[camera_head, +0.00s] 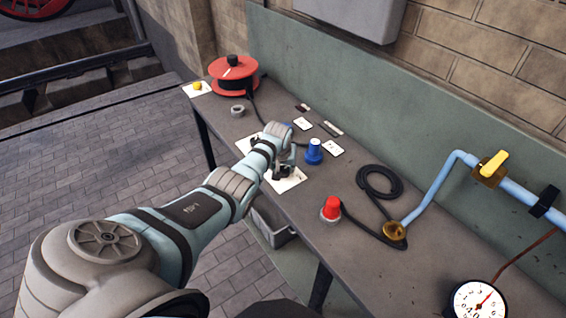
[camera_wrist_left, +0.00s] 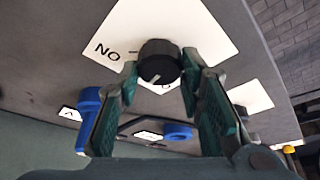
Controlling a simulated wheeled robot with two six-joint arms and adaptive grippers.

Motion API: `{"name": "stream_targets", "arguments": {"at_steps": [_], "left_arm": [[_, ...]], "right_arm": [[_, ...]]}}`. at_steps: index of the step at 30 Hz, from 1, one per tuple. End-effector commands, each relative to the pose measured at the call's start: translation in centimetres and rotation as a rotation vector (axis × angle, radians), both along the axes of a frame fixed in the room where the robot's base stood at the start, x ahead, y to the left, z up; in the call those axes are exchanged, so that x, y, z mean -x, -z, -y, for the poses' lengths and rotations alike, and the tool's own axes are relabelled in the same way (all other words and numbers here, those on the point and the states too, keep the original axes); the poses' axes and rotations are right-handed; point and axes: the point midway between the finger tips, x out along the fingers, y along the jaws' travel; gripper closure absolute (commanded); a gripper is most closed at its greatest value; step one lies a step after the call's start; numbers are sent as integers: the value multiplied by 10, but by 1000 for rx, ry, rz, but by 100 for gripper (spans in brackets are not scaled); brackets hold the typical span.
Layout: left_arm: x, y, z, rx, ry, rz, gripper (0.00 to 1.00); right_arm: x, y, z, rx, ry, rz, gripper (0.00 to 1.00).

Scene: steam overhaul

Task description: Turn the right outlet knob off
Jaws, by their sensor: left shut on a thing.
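A round black knob (camera_wrist_left: 158,62) with a pale pointer line sits on a white label plate (camera_wrist_left: 190,28) in the left wrist view. Letters reading "NO" show beside it, and other lettering is partly hidden. My left gripper (camera_wrist_left: 158,72) is shut on this knob, one finger on each side. In the head view my left gripper (camera_head: 284,162) is low over a white plate (camera_head: 288,184) on the bench; the knob is largely hidden there by the gripper. I cannot tell from the lettering which outlet this knob belongs to. My right gripper is not in view.
Close to the gripper on the bench (camera_head: 400,280) stand a blue knob (camera_head: 314,152) and a red knob (camera_head: 331,207). A red reel (camera_head: 232,77), a black hose coil (camera_head: 378,180), a blue pipe with yellow valve handle (camera_head: 494,164) and a gauge (camera_head: 478,303) are further along.

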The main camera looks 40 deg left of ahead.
Motion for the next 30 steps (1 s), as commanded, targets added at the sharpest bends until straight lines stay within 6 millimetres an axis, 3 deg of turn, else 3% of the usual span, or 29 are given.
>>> {"name": "stream_targets", "arguments": {"at_steps": [15,30], "left_arm": [[-3,2,1,-1,-440,8,94],[-3,-1,0,-1,-609,5,94]], "right_arm": [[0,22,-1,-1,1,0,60],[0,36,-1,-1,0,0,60]]}}
